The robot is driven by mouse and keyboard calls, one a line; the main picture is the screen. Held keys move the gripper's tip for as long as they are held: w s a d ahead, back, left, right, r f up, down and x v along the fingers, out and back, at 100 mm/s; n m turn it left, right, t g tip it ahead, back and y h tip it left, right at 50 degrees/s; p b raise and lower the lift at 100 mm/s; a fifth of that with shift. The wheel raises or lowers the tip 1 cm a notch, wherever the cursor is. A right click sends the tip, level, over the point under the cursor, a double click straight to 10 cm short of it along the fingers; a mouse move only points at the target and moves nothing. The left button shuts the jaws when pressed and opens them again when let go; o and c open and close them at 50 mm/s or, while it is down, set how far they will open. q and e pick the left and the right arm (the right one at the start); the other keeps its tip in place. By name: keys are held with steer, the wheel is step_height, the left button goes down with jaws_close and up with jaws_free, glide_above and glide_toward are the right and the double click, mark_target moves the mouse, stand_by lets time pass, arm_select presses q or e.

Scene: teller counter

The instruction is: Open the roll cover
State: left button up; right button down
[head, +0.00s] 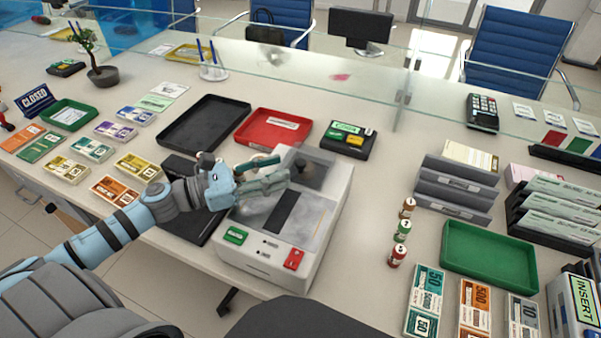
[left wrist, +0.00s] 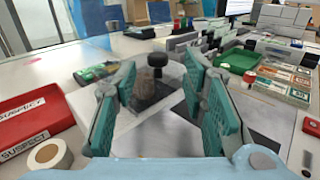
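A light grey counter machine (head: 328,215) stands in the middle of the counter in the head view. A smoky, see-through cover (head: 313,172), apparently the roll cover, is at its back end and looks down. In the left wrist view a black knob (left wrist: 160,60) stands up at the cover, with a brownish round shape (left wrist: 148,84) near it. My left gripper (head: 275,174) is above the machine, in front of the cover. Its teal finger pads (left wrist: 162,105) are apart with nothing between them. Whether they touch the cover cannot be told. My right gripper is not in view.
A red tray (head: 268,130) and a black tray (head: 190,128) lie behind the machine. A small black box (head: 348,142) is close behind it. Several small rolls (head: 403,230) stand to its right, near grey holders (head: 455,188). A glass screen (head: 370,85) crosses behind.

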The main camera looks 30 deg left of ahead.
mark_target(296, 163)
arm_select(q)
steer(key=x, duration=0.2)
steer(key=p+x, duration=0.1)
steer(key=x, duration=0.2)
steer(key=shift+w+d+r, duration=0.15)
steer(key=shift+w+r, duration=0.05)
steer(key=shift+w, duration=0.1)
steer(key=shift+w+d+f, duration=0.15)
steer(key=shift+w+d, duration=0.1)
steer(key=shift+w, duration=0.15)
steer(key=shift+s, duration=0.1)
jaws_close()
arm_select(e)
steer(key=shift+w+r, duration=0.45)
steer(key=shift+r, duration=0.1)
